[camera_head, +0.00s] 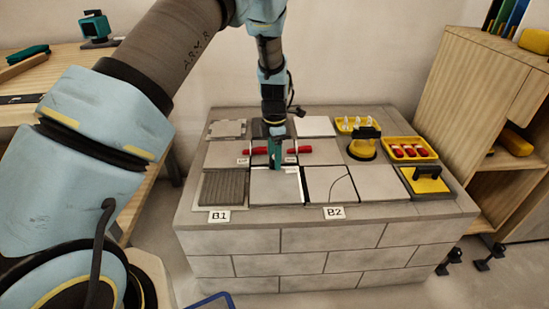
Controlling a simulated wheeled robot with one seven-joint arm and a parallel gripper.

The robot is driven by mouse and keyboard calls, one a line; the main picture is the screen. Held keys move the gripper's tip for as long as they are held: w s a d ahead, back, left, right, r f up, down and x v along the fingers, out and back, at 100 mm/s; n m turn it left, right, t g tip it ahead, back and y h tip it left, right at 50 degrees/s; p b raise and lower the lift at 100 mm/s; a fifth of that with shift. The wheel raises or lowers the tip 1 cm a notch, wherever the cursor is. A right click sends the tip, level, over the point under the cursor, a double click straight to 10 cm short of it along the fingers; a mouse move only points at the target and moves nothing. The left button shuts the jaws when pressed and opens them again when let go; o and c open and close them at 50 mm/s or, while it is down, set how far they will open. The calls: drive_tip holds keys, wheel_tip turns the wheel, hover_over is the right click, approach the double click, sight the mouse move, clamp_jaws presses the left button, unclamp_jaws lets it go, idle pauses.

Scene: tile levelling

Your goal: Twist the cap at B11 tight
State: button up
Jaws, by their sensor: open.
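My gripper (276,164) points down over the tiled block top, its teal fingers in front of the middle row of tiles. It is open; the gap between the fingers is hard to see from here. A red piece (259,150) shows just left of the fingers and another red piece (300,150) just right of them. They look like caps, or parts of one. Small labels sit by the left piece (243,161) and the right piece (290,159), too small to read, so I cannot tell which is B11. Whether the fingers touch either piece is unclear.
Larger labels B1 (219,216) and B2 (334,212) stand at the front edge of the block (300,240). A yellow-based suction tool (363,148), a yellow tray of red caps (408,151) and a yellow float (425,181) lie at right. A wooden shelf (480,100) stands beyond.

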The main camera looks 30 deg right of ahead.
drive_tip(key=shift+f, duration=0.15)
clamp_jaws()
idle(0.5)
